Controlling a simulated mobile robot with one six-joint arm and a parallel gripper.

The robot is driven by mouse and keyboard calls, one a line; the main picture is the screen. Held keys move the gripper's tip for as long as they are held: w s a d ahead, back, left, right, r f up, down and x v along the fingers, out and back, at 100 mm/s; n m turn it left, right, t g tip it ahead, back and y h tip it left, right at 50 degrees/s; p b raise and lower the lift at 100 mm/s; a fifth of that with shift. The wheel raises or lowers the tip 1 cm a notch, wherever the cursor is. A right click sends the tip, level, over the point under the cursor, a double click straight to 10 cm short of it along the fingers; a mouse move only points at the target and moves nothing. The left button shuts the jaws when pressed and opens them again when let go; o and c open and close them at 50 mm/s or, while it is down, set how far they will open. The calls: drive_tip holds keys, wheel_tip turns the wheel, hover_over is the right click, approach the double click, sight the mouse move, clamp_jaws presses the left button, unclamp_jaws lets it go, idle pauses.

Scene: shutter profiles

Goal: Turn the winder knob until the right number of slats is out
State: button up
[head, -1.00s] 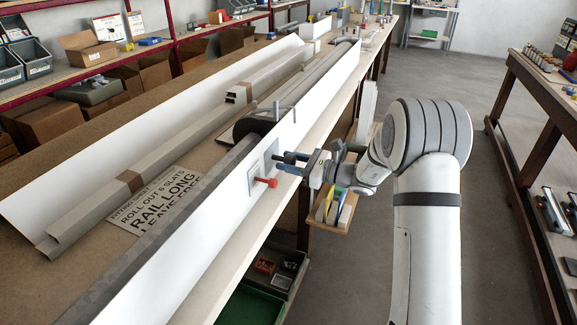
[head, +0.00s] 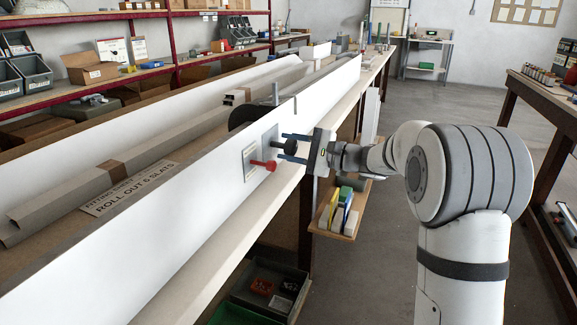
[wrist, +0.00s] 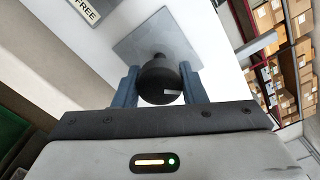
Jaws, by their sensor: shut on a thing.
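The winder knob (wrist: 160,82) is black and round, on a grey square plate (wrist: 158,42) on the outer face of a long white board. A white mark shows on the knob's rim. My gripper (head: 283,147) comes from the right, its two blue-grey fingers on either side of the knob and shut on it. A red lever (head: 268,164) sticks out of a pale plate left of the knob. The fitting sheet (head: 130,188) behind the board reads "ROLL OUT 6 SLATS"; its lower part is hidden. A dark roll (head: 248,113) shows partly above the board; the slats cannot be counted.
The long white board (head: 150,240) runs along the bench edge. A beige profile (head: 60,205) lies behind the board. Open floor lies to the right, before another bench (head: 530,120).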

drive_tip(key=n+b, duration=0.1)
drive_tip(key=b, duration=0.1)
drive_tip(key=n+b, duration=0.3)
drive_tip(key=b, duration=0.2)
drive_tip(key=shift+d+f+n, duration=0.1)
drive_tip(key=shift+f+n, duration=0.2)
drive_tip(key=n+b, duration=0.4)
drive_tip(key=b, duration=0.1)
drive_tip(key=shift+w+r, duration=0.1)
drive_tip(key=shift+r, duration=0.2)
drive_tip(key=shift+b, duration=0.35)
drive_tip(key=o, duration=1)
drive_tip(key=shift+p+v, duration=0.95)
drive_tip(key=shift+v, duration=2.95)
drive_tip(key=shift+r, duration=0.1)
